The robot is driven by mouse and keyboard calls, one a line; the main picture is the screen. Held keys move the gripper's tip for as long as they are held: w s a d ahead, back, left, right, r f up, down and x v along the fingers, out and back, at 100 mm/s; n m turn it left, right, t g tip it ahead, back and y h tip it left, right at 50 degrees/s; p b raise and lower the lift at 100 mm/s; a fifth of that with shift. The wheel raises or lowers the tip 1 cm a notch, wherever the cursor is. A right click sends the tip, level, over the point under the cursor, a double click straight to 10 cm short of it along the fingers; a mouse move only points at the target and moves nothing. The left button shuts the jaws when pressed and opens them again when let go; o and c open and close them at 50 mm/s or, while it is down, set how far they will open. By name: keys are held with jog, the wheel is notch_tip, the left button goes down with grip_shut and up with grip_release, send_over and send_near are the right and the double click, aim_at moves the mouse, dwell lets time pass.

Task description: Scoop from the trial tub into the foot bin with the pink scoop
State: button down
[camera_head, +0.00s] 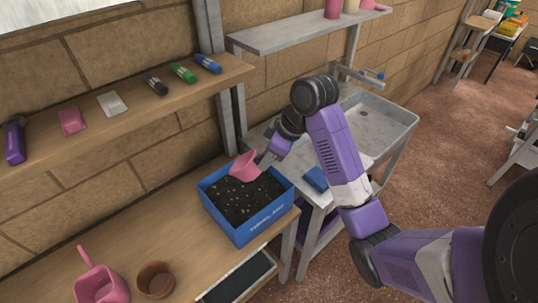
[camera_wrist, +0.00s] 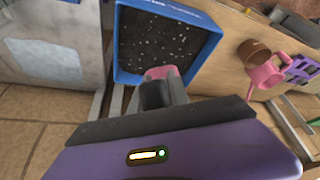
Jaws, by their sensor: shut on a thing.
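The blue trial tub (camera_head: 262,220) stands at the right end of the wooden bench, filled with dark, speckled soil. It also shows at the top of the wrist view (camera_wrist: 122,75). The pink scoop (camera_head: 244,167) is over the tub's back part, at or just above the soil; I cannot tell whether it touches. My gripper (camera_head: 267,157) is shut on the scoop at the tub's back right side. In the wrist view a bit of the scoop (camera_wrist: 161,72) shows beyond the dark fingers, which hide the rest. I cannot pick out the foot bin for sure.
A pink watering can (camera_head: 100,287) and a brown pot (camera_head: 155,280) stand on the bench's left part. A stone sink (camera_head: 372,118) is right of the tub, with a blue sponge (camera_head: 315,180) near it. A shelf (camera_head: 130,117) with small items runs above the bench.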

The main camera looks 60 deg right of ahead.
notch_tip(320, 180, down, 13)
jog(key=w+t+b, duration=0.2)
jog(key=t+b, duration=0.1)
jog(key=b, duration=0.3)
jog(key=shift+y, duration=0.4)
jog(key=r+p, duration=0.4)
jog(key=r, duration=0.1)
jog(key=r+p, duration=0.2)
jog(key=shift+s+a+r, duration=0.1)
jog(key=shift+a+r, duration=0.15)
jog(key=shift+r, duration=0.1)
jog(key=shift+s+f+t+b, duration=0.3)
jog(key=shift+f+b, duration=0.1)
jog(key=shift+b, duration=0.15)
jog(key=shift+s+d+r+t+y+b, duration=0.2)
jog(key=shift+s+t+b, duration=0.35)
jog(key=shift+t+b, duration=0.7)
jog(key=shift+s+d+r+t+y+b, duration=0.1)
jog(key=shift+s+r+t+y+b, duration=0.4)
jog(key=shift+b, duration=1.15)
